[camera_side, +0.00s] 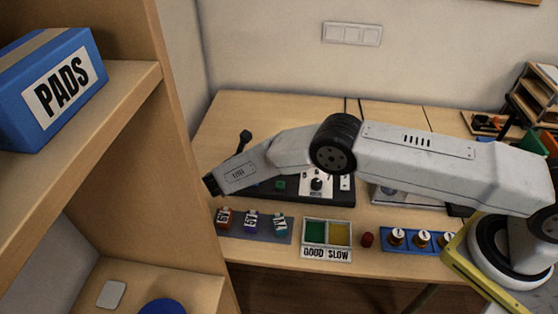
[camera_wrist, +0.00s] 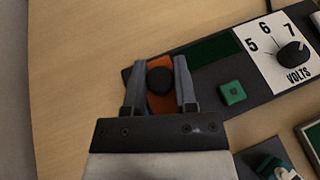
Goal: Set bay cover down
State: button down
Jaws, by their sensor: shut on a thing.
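In the wrist view, my gripper (camera_wrist: 160,64) has its two grey fingers on either side of an orange piece with a round black knob (camera_wrist: 159,81) on it. It is shut on the black knob or the orange piece; I take this to be the bay cover, but the view does not label it. It is over or at the left end of the dark panel (camera_wrist: 262,110); whether it touches the panel cannot be told. In the side view, my gripper (camera_side: 211,185) is at the panel's left end and hides what it holds.
The panel carries a dark green recess (camera_wrist: 208,54), a green button (camera_wrist: 232,93) and a volts dial (camera_wrist: 290,54). Bare tabletop lies left of the panel.

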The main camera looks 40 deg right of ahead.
jog(key=shift+w+f, duration=0.25)
jog(key=shift+f, duration=0.1)
jog(key=shift+w+f, duration=0.15)
jog(key=shift+f, duration=0.05)
jog(key=shift+f, duration=0.15)
jog(key=shift+w+f, duration=0.1)
jog(key=shift+f, duration=1.4)
jog(key=shift+f, duration=0.15)
jog(key=shift+c, duration=2)
grip_release()
jog(key=shift+a+r, duration=0.35)
jog(key=shift+a, duration=0.05)
jog(key=v, duration=1.1)
jog(key=shift+s, duration=0.25)
